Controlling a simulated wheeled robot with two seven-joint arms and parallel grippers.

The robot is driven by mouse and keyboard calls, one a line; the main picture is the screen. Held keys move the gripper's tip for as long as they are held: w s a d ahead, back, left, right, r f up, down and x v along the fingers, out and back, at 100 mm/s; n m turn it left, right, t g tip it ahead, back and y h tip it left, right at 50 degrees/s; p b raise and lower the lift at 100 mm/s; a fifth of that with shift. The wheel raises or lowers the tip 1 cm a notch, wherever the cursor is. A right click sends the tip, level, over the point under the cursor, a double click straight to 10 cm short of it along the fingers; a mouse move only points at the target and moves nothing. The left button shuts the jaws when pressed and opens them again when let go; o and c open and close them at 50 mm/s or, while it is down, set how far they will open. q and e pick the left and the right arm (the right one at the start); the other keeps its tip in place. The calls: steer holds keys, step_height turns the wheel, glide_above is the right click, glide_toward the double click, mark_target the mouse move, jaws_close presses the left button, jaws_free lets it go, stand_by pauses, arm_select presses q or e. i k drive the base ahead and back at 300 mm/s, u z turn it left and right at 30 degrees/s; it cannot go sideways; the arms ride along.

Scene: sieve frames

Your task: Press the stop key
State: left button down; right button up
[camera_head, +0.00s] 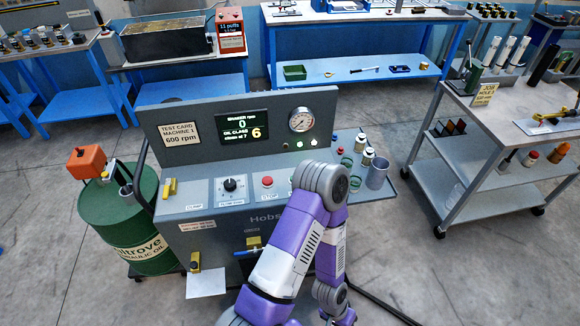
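The stop key (267,181) is a red round button on a pale plate marked STOP, on the sloping front panel of the grey machine (225,150). It stands right of a black knob (230,185) and a yellow lever (170,187) with a DUMP label. The machine's display (242,128) reads 0 rpm and oil class 6. My purple and white arm (290,245) rises from the bottom, with a joint just right of the stop key, and hides the panel's right part. Neither of my grippers shows.
A green oil drum (140,225) with an orange box (87,161) on top stands left of the machine. Jars and a grey cup (377,173) sit on a side shelf at its right. A grey cart (500,120) stands farther right, with bare floor between.

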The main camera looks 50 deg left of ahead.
mark_target(267, 180)
steer(key=u, duration=0.6)
steer(key=i, duration=0.9)
steer(key=u, duration=1.35)
steer(key=i, duration=0.2)
steer(key=u, duration=0.05)
